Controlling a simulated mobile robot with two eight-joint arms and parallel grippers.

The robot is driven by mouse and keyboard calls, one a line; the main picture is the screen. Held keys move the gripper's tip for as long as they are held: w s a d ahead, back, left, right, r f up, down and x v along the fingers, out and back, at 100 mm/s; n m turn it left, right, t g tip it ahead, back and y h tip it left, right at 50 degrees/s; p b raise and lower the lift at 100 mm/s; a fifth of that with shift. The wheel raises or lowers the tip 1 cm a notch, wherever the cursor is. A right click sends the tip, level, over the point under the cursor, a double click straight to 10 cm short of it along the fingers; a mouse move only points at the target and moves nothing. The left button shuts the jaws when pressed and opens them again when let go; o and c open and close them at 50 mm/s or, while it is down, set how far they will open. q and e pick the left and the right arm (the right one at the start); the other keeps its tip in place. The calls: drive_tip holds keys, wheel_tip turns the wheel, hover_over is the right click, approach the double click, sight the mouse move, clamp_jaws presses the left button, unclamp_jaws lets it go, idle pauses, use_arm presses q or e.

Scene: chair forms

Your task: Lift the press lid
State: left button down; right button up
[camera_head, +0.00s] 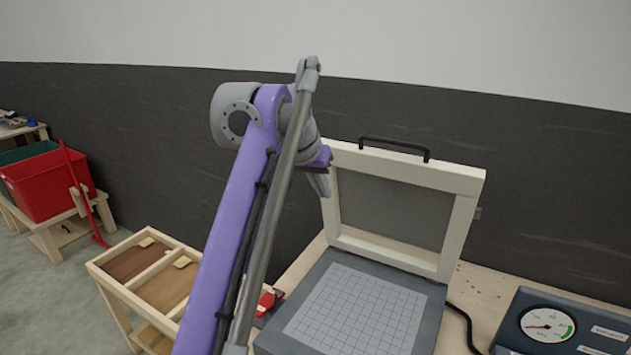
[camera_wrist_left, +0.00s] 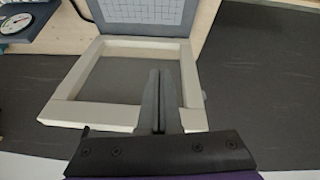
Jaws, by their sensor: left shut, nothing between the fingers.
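The press lid (camera_head: 464,235) is a cream frame with a grey inner panel. It stands raised, nearly upright, at the back of the grey press base with its white grid plate (camera_head: 357,312). A dark handle (camera_head: 395,146) runs along the lid's top edge. My left gripper (camera_head: 319,186) is at the lid's left upper corner, partly hidden by my arm. In the left wrist view the lid (camera_wrist_left: 118,116) lies behind my closed fingers (camera_wrist_left: 158,75), which hold nothing. I cannot tell whether they touch the frame. My right gripper is not in view.
A gauge box (camera_head: 560,325) stands right of the press on the wooden table (camera_head: 478,285), with a black cable between. A small red object (camera_head: 268,300) lies left of the press. A wooden rack (camera_head: 150,270) and red bin (camera_head: 47,184) are farther left.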

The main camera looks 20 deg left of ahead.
use_arm(q)
drive_tip(key=s+f, duration=0.1)
drive_tip(key=f, duration=0.1)
drive_tip(key=s+f+b, duration=0.1)
drive_tip(key=f, duration=0.1)
drive_tip(key=shift+s+d+b, duration=0.1)
drive_tip(key=shift+b, duration=0.2)
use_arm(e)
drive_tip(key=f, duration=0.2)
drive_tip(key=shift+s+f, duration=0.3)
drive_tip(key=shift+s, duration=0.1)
use_arm(q)
drive_tip(key=shift+r, duration=0.15)
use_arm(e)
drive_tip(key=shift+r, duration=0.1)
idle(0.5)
